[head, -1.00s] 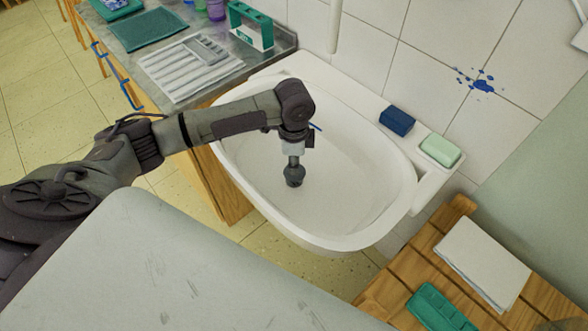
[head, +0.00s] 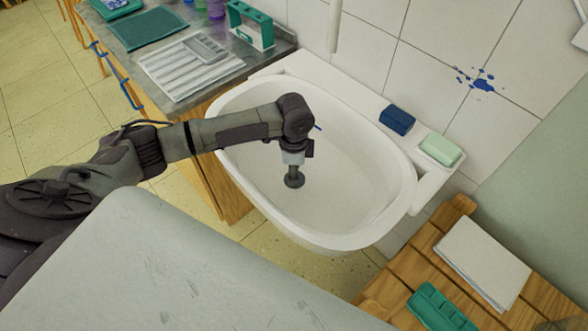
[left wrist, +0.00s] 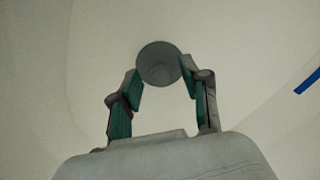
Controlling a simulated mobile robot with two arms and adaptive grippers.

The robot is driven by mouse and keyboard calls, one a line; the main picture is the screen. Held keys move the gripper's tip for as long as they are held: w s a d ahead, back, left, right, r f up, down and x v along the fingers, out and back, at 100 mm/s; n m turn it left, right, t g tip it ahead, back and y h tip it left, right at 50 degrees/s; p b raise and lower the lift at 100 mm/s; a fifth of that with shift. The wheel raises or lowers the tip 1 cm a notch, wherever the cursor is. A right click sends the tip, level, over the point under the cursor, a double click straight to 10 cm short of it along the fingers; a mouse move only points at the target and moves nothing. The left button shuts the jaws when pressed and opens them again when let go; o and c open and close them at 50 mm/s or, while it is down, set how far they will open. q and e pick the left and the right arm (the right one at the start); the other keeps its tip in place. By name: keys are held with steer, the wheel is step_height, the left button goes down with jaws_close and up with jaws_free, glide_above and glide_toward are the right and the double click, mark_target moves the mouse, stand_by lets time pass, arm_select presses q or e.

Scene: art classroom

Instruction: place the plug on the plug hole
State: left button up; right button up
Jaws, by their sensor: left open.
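The white sink basin (head: 355,185) is below my left arm. My left gripper (head: 293,172) points down into it, near the middle of the bowl. A dark grey round disc (head: 295,182), which looks like the plug, is right under the fingertips. In the left wrist view, the disc (left wrist: 158,62) lies just beyond and between the two teal-padded fingers, which stand apart and open. I cannot tell whether the disc touches a finger or how it sits on the basin floor. No separate plug hole shows; it may be hidden under the disc. My right gripper is not in view.
A blue sponge (head: 397,120) and a green soap bar (head: 440,150) lie on the sink's back ledge. A counter with a ribbed white tray (head: 190,72) stands at left. A wooden bench with white paper (head: 482,262) is at lower right. The bowl around the gripper is clear.

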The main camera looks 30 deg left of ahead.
arm_select(q)
steer(key=shift+r, duration=0.1)
step_height(320, 180, up, 12)
stand_by(0.4)
steer(key=shift+r+p, duration=0.1)
steer(key=shift+p, duration=0.2)
